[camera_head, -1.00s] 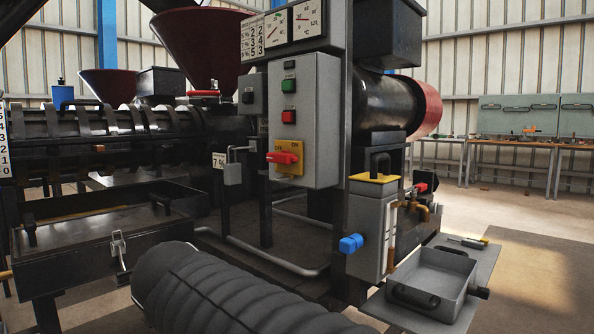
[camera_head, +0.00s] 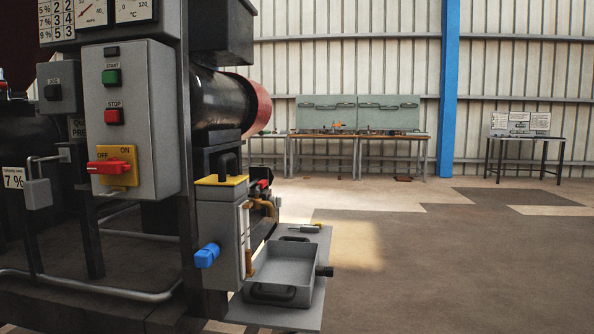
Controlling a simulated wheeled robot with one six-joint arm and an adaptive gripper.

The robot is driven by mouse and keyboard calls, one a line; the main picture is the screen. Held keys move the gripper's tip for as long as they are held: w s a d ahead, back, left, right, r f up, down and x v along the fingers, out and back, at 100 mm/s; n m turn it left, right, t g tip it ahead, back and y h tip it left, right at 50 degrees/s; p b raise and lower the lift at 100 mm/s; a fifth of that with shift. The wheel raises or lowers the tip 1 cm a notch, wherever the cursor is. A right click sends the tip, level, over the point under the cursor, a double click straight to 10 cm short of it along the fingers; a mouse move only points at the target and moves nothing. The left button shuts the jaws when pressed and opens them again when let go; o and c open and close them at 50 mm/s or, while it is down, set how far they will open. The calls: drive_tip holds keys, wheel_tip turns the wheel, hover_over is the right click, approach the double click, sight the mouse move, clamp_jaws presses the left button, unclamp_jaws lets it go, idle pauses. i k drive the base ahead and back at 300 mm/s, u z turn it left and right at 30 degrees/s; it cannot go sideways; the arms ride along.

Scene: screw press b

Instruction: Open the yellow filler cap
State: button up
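The yellow filler cap (camera_head: 222,180) lies flat on top of a grey box-shaped tank (camera_head: 217,232) and carries a black upright handle (camera_head: 228,164). The cap sits closed on the tank. A blue knob (camera_head: 207,255) sticks out from the tank's lower front. A sight tube with brass fittings (camera_head: 262,205) runs along the tank's right side. My gripper is not in view.
A grey control box (camera_head: 130,120) with a red switch hangs left of the tank. A shelf (camera_head: 311,315) with a grey tray (camera_head: 285,268) juts out at right. Open floor (camera_head: 430,265) lies right. Workbenches (camera_head: 360,138) stand at the back wall.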

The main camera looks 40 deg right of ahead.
sight(232, 179)
drive_tip(key=z, duration=1.4)
drive_tip(key=k, duration=0.2)
drive_tip(key=u, duration=2.1)
drive_tip(key=k, duration=0.4)
drive_tip(key=z, duration=0.7)
